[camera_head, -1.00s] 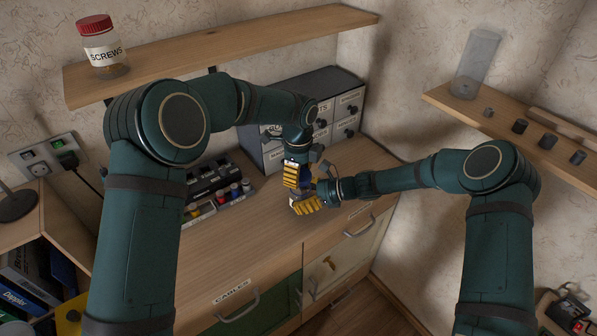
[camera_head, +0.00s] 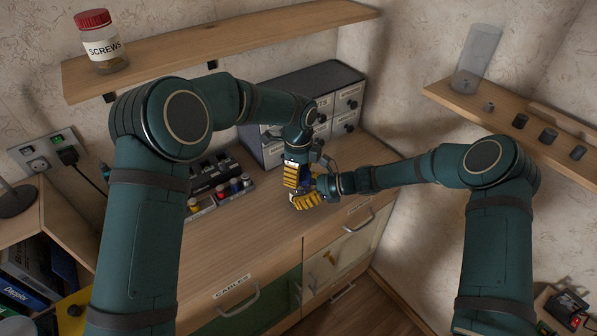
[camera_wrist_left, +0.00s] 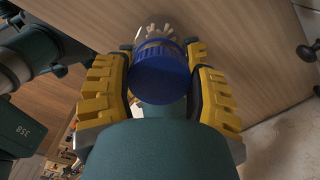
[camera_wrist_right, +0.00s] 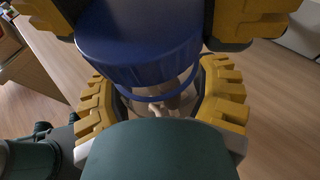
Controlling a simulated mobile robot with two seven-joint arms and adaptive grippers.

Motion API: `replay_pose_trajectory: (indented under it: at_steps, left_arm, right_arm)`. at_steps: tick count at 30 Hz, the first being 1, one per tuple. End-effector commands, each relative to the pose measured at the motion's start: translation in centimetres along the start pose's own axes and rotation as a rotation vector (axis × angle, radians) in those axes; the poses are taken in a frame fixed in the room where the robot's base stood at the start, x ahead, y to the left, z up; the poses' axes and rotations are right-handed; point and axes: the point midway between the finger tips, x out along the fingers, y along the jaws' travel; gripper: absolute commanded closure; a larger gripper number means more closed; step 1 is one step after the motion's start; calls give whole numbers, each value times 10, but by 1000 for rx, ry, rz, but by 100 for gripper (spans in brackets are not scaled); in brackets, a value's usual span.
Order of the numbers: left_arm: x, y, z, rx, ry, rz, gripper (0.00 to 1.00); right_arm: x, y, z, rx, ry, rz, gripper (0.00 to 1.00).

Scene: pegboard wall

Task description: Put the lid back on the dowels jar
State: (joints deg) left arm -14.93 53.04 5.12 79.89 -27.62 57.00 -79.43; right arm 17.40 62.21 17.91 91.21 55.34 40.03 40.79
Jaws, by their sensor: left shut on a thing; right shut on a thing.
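The blue lid (camera_wrist_left: 160,72) is between the yellow fingers of my left gripper (camera_head: 297,178), which is shut on it. The clear jar (camera_wrist_right: 160,102) holds pale dowels, which also show past the lid in the left wrist view (camera_wrist_left: 156,33). My right gripper (camera_head: 308,198) is shut around the jar below the lid. In the right wrist view the lid (camera_wrist_right: 135,45) is directly over the jar's mouth, with a thin blue ring beneath it. I cannot tell whether the lid is fully seated. In the head view my grippers mostly hide both.
The grippers are above the wooden counter (camera_head: 245,240). A grey drawer cabinet (camera_head: 300,85) stands behind them, with a rack of small bottles (camera_head: 222,192) to the left. A screws jar (camera_head: 98,45) is on the upper shelf. The front counter is clear.

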Motion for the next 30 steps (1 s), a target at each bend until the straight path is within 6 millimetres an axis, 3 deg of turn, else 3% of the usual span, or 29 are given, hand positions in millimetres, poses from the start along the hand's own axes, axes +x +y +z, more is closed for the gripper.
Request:
replay_pose_trajectory:
  at_steps: [21, 22, 26, 30]
  left_arm:
    - [12, 0, 0, 0, 0, 0, 55]
    - [12, 0, 0, 0, 0, 0, 55]
    - [12, 0, 1, 72, 0, 1, 55]
    - [12, -1, 0, 289, 2, 0, 55]
  right_arm:
    - [0, 0, 0, 0, 0, 0, 77]
    - [0, 0, 0, 0, 0, 0, 100]
    - [0, 0, 0, 0, 0, 0, 100]
    - [0, 0, 0, 0, 0, 0, 100]
